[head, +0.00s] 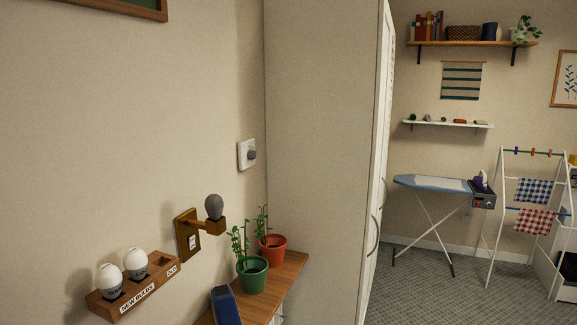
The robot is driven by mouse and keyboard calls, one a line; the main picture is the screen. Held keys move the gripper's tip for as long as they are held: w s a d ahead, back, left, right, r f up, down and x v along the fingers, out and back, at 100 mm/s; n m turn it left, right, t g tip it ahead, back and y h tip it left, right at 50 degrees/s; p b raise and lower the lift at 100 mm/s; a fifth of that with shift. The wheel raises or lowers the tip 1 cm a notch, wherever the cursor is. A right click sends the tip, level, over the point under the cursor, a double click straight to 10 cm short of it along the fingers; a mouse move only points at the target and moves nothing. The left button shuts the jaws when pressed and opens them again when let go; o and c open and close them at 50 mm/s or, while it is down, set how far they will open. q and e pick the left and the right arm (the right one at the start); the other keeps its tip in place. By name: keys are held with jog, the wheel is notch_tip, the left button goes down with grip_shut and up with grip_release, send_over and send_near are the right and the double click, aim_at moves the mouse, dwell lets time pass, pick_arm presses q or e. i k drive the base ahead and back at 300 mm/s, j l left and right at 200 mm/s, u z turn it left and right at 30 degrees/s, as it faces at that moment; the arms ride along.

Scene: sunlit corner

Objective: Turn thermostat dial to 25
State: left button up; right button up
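The thermostat (243,155) is a small white square plate on the beige wall, left of the tall white cabinet. Its round grey dial (252,155) sticks out on the right side of the plate. The numbers and the dial's setting are too small to read from here. Neither of my grippers shows in the head view.
Below the thermostat a wall lamp (188,232) with a grey bulb (214,207) juts out. A wooden shelf (292,271) holds a green pot (252,275), a terracotta pot (273,250) and a dark blue object (224,305). A bulb rack (134,286) is at left. Open floor (410,293) lies right.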

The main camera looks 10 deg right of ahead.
aim_at(251, 154)
jog(key=u, duration=0.25)
jog(key=i+l+u, duration=0.3)
jog(key=l+u, duration=0.3)
jog(key=i+l+u, duration=0.3)
jog(key=l, duration=0.15)
jog(key=k+j, duration=0.05)
jog(key=k, duration=0.05)
